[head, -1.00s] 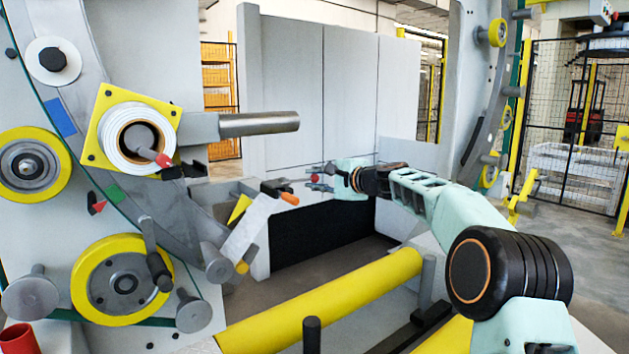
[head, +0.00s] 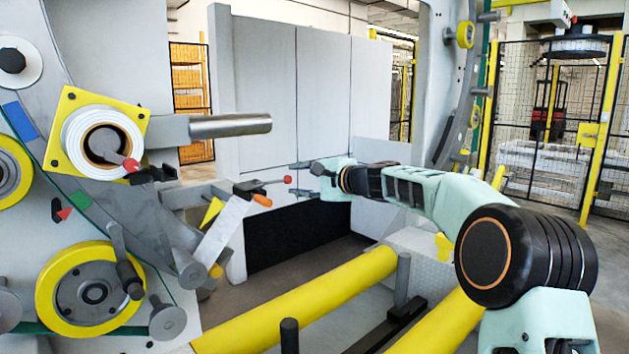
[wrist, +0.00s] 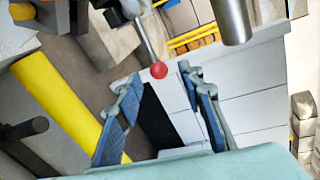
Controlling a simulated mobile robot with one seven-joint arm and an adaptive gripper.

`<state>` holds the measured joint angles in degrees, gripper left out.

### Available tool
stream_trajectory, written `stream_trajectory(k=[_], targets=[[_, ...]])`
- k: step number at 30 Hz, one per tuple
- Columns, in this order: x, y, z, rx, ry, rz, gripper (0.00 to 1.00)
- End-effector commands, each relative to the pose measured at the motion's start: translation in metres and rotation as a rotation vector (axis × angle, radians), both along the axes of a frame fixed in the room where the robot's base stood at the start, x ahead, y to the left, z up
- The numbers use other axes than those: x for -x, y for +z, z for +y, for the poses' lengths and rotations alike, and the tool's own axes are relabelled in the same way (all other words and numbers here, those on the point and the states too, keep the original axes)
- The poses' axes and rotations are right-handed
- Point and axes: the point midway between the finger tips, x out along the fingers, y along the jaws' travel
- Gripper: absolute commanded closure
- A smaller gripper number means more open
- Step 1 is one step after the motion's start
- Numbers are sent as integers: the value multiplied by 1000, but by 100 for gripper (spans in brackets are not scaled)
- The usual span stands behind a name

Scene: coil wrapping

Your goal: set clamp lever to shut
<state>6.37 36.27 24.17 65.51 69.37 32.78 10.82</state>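The clamp lever shows as a thin rod ending in a red ball knob (head: 287,180), on a dark clamp (head: 247,189) at the end of a grey arm. The rod points right, toward my gripper (head: 299,179). My gripper is open, its two fingers spread, one above and one below the knob's level in the head view. In the wrist view the red knob (wrist: 159,70) lies just past the fingertips, between the two blue-padded fingers (wrist: 160,82) in the picture. Nothing is held. Whether a finger touches the knob I cannot tell.
An orange-tipped handle (head: 262,201) sits just below the lever. A steel spindle (head: 230,125) sticks out above it. A second red knob (head: 132,165) is by the white roll (head: 102,143). A yellow roller (head: 300,300) runs below. Grey panels (head: 325,90) stand behind.

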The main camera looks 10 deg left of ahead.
Motion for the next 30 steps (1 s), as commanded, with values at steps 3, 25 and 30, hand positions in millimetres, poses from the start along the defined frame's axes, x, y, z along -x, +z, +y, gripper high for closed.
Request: stream_trajectory(k=[3,25,30], targets=[[15,5,-19,1,-4,0,64],[47,14,-53,1,0,-1,64],[50,7,-42,80,10,-23,64]])
